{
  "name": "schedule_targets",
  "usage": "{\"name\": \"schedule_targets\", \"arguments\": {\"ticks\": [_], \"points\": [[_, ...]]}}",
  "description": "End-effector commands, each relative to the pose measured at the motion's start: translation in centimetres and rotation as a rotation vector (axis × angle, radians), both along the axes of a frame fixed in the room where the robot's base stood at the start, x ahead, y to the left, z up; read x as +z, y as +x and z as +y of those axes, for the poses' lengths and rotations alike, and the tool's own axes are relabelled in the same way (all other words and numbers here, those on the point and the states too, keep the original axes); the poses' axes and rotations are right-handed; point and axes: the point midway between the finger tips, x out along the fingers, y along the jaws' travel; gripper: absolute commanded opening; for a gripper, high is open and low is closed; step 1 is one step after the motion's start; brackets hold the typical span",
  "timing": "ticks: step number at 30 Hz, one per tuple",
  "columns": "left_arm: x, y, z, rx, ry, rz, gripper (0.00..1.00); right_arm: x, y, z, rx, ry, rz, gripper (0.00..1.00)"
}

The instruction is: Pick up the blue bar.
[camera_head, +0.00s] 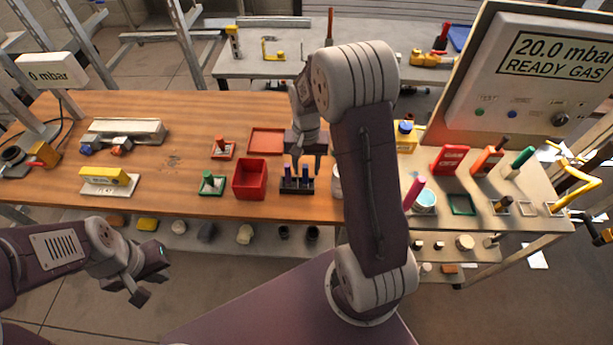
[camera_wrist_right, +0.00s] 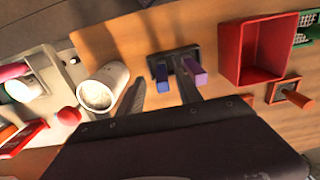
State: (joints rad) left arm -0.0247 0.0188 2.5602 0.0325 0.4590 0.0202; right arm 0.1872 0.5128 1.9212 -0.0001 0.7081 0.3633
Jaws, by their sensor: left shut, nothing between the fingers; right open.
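A blue bar (camera_wrist_right: 162,74) stands in a small black holder (camera_wrist_right: 172,54) in the right wrist view. A purple bar (camera_wrist_right: 195,72) stands beside it in the same holder. In the head view the holder (camera_head: 297,187) with its upright blue-purple bars sits near the table's front edge, just right of a red bin. My right gripper (camera_head: 305,158) is open above the holder. In the right wrist view its fingers (camera_wrist_right: 161,88) are spread towards the holder; contact with the bar cannot be told. My left gripper (camera_head: 148,284) is shut and empty, low in front of the table.
The red bin (camera_head: 250,179) stands close left of the holder, and a white cup (camera_wrist_right: 103,87) is on its other side. A green tray (camera_head: 211,184) and a red tray (camera_head: 267,141) lie nearby. The wooden table (camera_head: 185,115) has free room at left centre.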

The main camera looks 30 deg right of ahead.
Motion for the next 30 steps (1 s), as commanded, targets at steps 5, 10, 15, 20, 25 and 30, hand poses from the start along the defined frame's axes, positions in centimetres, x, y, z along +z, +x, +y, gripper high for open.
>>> {"name": "schedule_targets", "arguments": {"ticks": [5, 10, 15, 20, 25, 30], "points": [[0.3, 0.0, 0.0, 0.0, 0.0, 0.0, 0.0, -1.4, 0.0, 0.1, 0.0, 0.001, 0.005, 0.42], [0.6, 0.0, 0.0, 0.0, 0.0, 0.0, 0.0, -4.4, 0.1, 0.1, 0.001, 0.0, 0.004, 0.42], [0.6, 0.0, 0.0, 0.0, 0.0, 0.0, 0.0, -5.3, 0.2, 0.1, 0.0, 0.0, 0.0, 0.42], [0.6, 0.0, 0.0, 0.0, 0.0, 0.0, 0.0, -5.3, 0.2, 0.1, 0.0, -0.001, -0.001, 0.33], [0.6, 0.0, 0.0, 0.0, 0.0, 0.0, 0.0, -5.2, 0.2, 0.1, 0.0, 0.0, 0.0, 0.0], [0.6, 0.0, 0.0, 0.0, 0.0, 0.0, 0.0, -5.2, 0.2, 0.1, 0.0, -0.001, -0.001, 0.0]]}}
